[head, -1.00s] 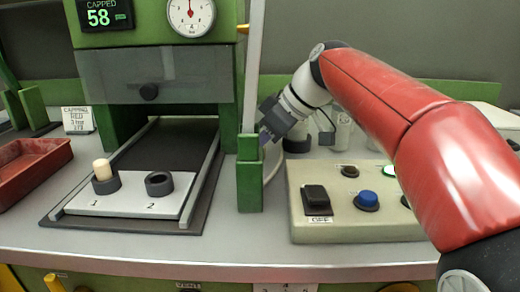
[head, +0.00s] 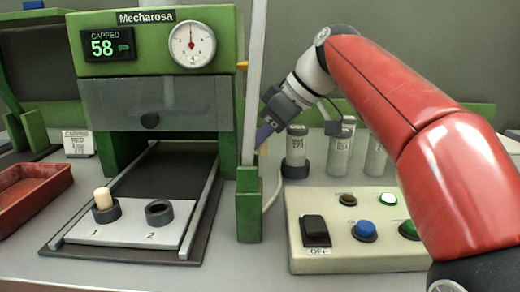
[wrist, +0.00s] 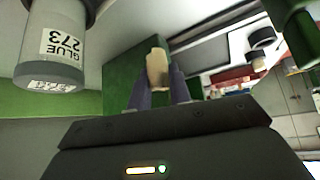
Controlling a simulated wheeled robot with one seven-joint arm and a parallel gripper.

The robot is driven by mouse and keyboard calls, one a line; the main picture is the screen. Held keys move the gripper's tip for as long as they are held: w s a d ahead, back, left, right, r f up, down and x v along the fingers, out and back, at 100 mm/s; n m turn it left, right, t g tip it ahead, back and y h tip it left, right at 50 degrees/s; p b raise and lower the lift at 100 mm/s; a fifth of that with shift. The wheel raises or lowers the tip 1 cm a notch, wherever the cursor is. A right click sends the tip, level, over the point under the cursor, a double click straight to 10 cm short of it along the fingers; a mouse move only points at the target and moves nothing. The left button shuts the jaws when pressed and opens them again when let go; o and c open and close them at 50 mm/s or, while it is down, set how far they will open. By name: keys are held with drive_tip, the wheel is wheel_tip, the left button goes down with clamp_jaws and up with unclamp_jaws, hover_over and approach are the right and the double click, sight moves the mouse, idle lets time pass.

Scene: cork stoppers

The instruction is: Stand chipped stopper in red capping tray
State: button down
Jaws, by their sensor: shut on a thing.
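My gripper (head: 262,135) is behind the green post, left of the glass vials. In the wrist view its two purple fingers (wrist: 160,88) are shut on a pale cork stopper (wrist: 156,64), whose top edge looks uneven. Another pale stopper (head: 103,197) stands in a dark cup at position 1 of the white plate (head: 128,232); the cup at position 2 (head: 159,212) is empty.
The green capping machine (head: 225,80) and the upright green post (head: 248,205) stand between my gripper and the red tray. A switch console (head: 320,262) is at front right. Labelled vials (head: 297,143) stand behind it; one bottle (wrist: 62,40) is close in the wrist view.

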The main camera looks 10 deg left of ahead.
drive_tip(key=s+d+b, duration=0.1)
drive_tip(key=s+d, duration=0.1)
drive_tip(key=d, duration=0.3)
drive_tip(key=s+d+b, duration=0.1)
drive_tip(key=s+d, duration=0.2)
drive_tip(key=d, duration=0.3)
drive_tip(key=s+d+b, duration=0.1)
drive_tip(key=s+d, duration=0.2)
drive_tip(key=d, duration=0.3)
drive_tip(key=shift+s+f, duration=0.1)
drive_tip(key=shift+s+d, duration=0.1)
drive_tip(key=shift+d, duration=0.1)
